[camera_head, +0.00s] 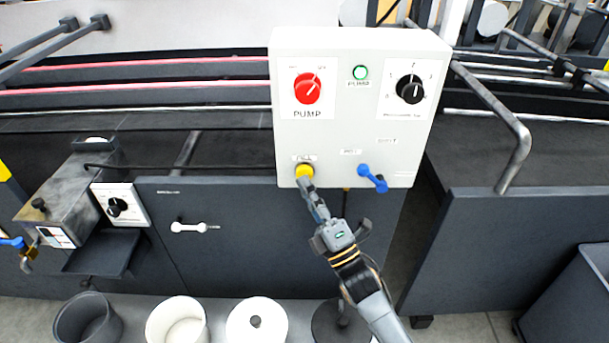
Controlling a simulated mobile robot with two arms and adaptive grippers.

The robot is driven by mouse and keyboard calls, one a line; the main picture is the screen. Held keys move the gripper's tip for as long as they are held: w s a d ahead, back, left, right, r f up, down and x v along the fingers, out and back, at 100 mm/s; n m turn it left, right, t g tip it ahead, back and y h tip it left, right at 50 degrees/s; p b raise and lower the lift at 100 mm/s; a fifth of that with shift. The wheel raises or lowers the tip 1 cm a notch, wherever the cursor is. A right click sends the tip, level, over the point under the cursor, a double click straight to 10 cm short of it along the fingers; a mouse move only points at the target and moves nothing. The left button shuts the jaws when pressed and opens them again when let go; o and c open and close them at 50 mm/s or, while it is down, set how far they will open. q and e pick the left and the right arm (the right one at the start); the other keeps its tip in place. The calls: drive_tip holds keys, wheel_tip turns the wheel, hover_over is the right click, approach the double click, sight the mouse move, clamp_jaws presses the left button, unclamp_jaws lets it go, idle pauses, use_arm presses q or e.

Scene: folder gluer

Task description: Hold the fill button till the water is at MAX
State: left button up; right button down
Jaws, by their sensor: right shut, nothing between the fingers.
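The fill button (304,170) is yellow, under a small label at the lower left of the pale control box (340,130). My right gripper (308,186) is shut and empty, with its fingertips at the button's lower edge. They appear to touch it; how far the button is pressed cannot be told. No water level or MAX mark can be made out. My left gripper is out of view.
The box also carries a red PUMP knob (307,88), a green lamp (360,72), a black dial (410,89) and a blue lever (372,178) right of the button. Several round containers, one a white pot (177,322), stand below. A metal rail (505,120) juts out at right.

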drive_tip(key=shift+w+b, duration=0.3)
drive_tip(key=shift+w, duration=0.25)
idle(0.4)
drive_tip(key=shift+s, duration=0.1)
idle(2.0)
drive_tip(key=shift+s+p, duration=0.4)
drive_tip(key=shift+s, duration=0.5)
drive_tip(key=s+p, duration=0.2)
drive_tip(key=s, duration=0.3)
idle(0.4)
